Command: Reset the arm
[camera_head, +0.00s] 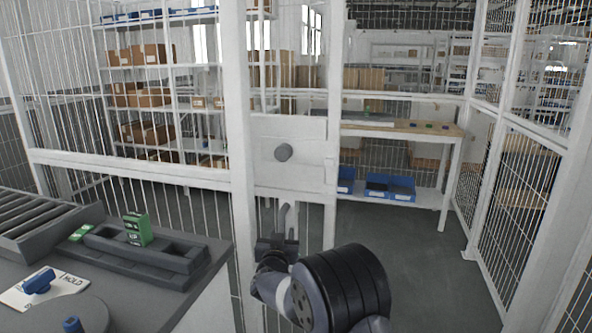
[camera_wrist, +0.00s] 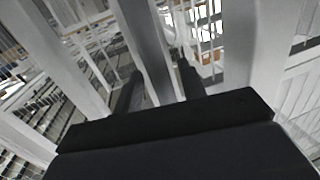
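In the wrist view the two dark fingers of my gripper (camera_wrist: 160,84) stand apart. A grey upright bar (camera_wrist: 148,45) shows between and beyond them; I cannot tell whether they touch it. I see no object held.
White mesh fencing and posts (camera_head: 240,170) stand close ahead. At left is a grey counter (camera_head: 150,295) with a dark fixture, a green box (camera_head: 138,229) and a blue-handled item (camera_head: 39,281). Beyond the opening are a bench (camera_head: 400,131) with blue bins (camera_head: 390,187) and clear floor (camera_head: 420,250).

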